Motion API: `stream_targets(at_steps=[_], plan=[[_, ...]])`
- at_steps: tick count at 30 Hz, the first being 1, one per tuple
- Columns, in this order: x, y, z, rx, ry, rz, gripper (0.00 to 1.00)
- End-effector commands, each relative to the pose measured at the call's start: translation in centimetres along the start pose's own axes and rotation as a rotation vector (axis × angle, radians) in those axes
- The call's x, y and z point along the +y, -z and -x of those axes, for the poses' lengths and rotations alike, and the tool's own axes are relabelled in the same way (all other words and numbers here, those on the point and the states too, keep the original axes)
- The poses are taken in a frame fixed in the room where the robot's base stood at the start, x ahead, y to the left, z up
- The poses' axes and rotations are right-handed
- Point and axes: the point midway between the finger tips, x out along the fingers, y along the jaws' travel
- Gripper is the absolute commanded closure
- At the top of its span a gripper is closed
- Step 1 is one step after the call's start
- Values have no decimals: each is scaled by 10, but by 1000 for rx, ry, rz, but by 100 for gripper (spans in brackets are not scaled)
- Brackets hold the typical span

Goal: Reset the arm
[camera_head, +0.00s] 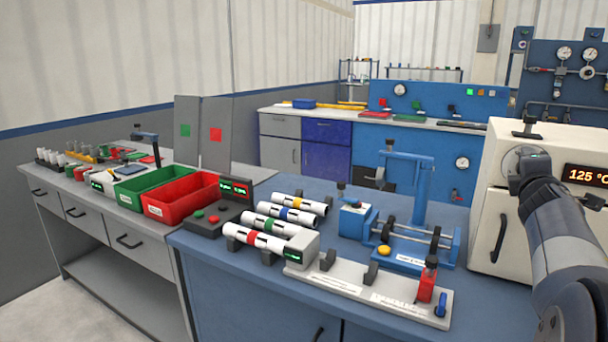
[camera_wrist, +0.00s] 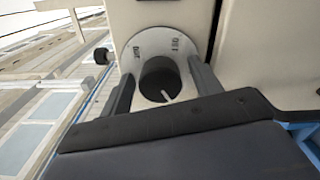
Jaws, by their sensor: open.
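My arm (camera_head: 562,240) reaches in from the right edge of the head view toward the front of a cream oven (camera_head: 487,215). My gripper (camera_wrist: 160,72) is open at the oven's dial, with one finger on each side of the black knob (camera_wrist: 158,88) in the wrist view. The knob has a white pointer line and sits on a pale round scale plate (camera_wrist: 150,42). I cannot tell whether the fingers touch the knob. Nothing else is between the fingers. In the head view, my wrist hides most of the knob.
The oven display (camera_head: 587,176) reads 125 °C. On the blue bench (camera_head: 240,270), several white pipes with coloured bands (camera_head: 290,214) lie left of a blue clamp fixture (camera_head: 415,240) and a grey fixture base (camera_head: 370,292). Red bin (camera_head: 165,210) and green bin (camera_head: 130,200) stand further left.

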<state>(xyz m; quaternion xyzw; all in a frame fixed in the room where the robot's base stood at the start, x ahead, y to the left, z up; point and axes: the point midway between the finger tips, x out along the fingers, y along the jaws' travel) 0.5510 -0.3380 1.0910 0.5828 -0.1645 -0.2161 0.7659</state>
Motion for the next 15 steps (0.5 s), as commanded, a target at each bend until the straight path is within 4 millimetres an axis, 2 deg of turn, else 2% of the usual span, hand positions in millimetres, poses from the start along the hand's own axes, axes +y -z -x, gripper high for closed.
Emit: stream_targets(at_steps=[8, 15], plan=[[0, 0, 3, 0, -1, 3, 40], [0, 0, 29, -1, -2, 8, 40]])
